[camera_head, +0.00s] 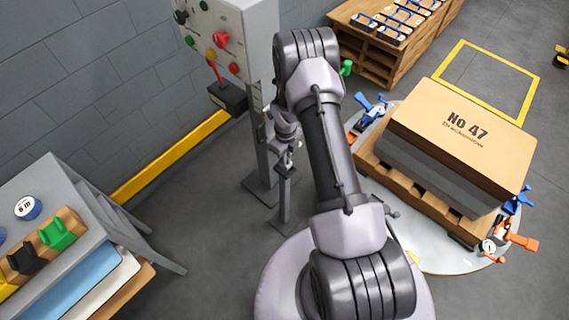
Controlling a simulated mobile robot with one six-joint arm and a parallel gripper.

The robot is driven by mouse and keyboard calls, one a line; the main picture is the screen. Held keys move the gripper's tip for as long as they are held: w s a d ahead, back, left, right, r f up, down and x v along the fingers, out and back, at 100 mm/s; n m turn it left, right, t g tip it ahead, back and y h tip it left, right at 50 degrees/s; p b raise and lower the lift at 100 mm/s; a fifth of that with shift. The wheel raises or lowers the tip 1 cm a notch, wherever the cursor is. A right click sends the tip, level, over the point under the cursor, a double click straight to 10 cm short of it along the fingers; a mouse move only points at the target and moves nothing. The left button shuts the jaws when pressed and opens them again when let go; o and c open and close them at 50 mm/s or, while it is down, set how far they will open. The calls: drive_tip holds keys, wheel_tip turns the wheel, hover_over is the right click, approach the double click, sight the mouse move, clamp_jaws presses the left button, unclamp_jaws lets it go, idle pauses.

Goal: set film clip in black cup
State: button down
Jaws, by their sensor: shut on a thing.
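My arm rises in the middle and bends down at its far end. My gripper (288,148) shows small and partly hidden beside the arm, just above a thin grey stand. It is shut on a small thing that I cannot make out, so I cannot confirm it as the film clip. A black open holder (228,98) hangs low on the control post, with a red piece standing up in it. I cannot tell if this holder is the black cup.
A control box (227,30) with coloured knobs tops the grey post. Left is a bench with a wooden rack holding green (57,235), black and yellow clips. Right is a round table with a large carton (465,125) and clamps. Floor left of the stand is clear.

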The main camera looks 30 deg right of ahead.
wheel_tip(320, 180, down, 4)
drive_tip(key=shift+w+r+b, duration=0.1)
drive_tip(key=shift+r+b, duration=0.05)
drive_tip(key=shift+b, duration=0.65)
drive_tip(key=shift+r, duration=0.15)
drive_tip(key=c, duration=1.9)
unclamp_jaws()
drive_tip(key=shift+f, duration=0.2)
drive_tip(key=o, duration=0.4)
drive_tip(key=shift+o, duration=0.2)
wheel_tip(320, 180, up, 12)
drive_tip(key=p, duration=0.4)
drive_tip(key=shift+r, duration=0.25)
